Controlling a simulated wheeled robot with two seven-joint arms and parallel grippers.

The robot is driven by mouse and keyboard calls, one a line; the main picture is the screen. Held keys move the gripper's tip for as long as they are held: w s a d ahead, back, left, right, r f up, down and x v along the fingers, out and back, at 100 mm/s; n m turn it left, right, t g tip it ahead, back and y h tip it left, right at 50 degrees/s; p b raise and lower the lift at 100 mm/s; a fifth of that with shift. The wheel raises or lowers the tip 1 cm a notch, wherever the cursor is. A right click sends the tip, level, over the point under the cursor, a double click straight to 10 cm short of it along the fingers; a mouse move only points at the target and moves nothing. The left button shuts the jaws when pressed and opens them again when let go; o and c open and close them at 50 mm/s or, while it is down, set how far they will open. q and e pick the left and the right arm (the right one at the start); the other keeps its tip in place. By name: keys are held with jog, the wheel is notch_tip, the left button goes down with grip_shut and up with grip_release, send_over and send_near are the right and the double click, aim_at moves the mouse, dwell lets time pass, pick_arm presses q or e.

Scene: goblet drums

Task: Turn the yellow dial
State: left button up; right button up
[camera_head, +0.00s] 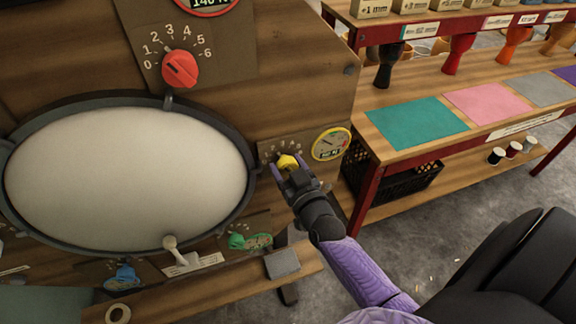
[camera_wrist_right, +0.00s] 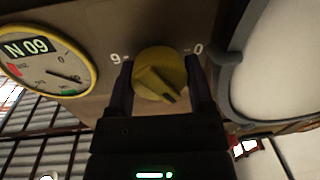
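The yellow dial (camera_head: 287,162) sits on the wooden panel, right of the big oval drum head, below a small printed scale. In the right wrist view the yellow dial (camera_wrist_right: 160,72) appears upside down, with a raised ridge and a dark pointer mark, between printed 0 and 6. My right gripper (camera_head: 284,168) is at the dial; in the wrist view its fingers (camera_wrist_right: 160,88) stand apart on either side of it. Firm contact cannot be made out. A yellow-rimmed gauge (camera_head: 331,145) is beside the dial; it also shows in the wrist view (camera_wrist_right: 48,62). My left gripper is out of view.
A red dial (camera_head: 180,68) is above the oval drum head (camera_head: 125,175). A green dial (camera_head: 237,241), blue dial (camera_head: 126,273) and small lever (camera_head: 175,250) are below. A shelf with coloured mats (camera_head: 415,122) and a black crate (camera_head: 400,180) stand at right.

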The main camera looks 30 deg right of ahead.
jog(key=c, duration=0.5)
jog(key=shift+c, duration=0.2)
jog(key=shift+m, duration=2.8)
jog(key=o, duration=1.3)
jog(key=shift+c, duration=0.2)
jog(key=s+a+p, duration=0.1)
jog(key=s, duration=0.9)
jog(key=shift+a+f+p, duration=0.25)
jog(key=shift+p, duration=0.1)
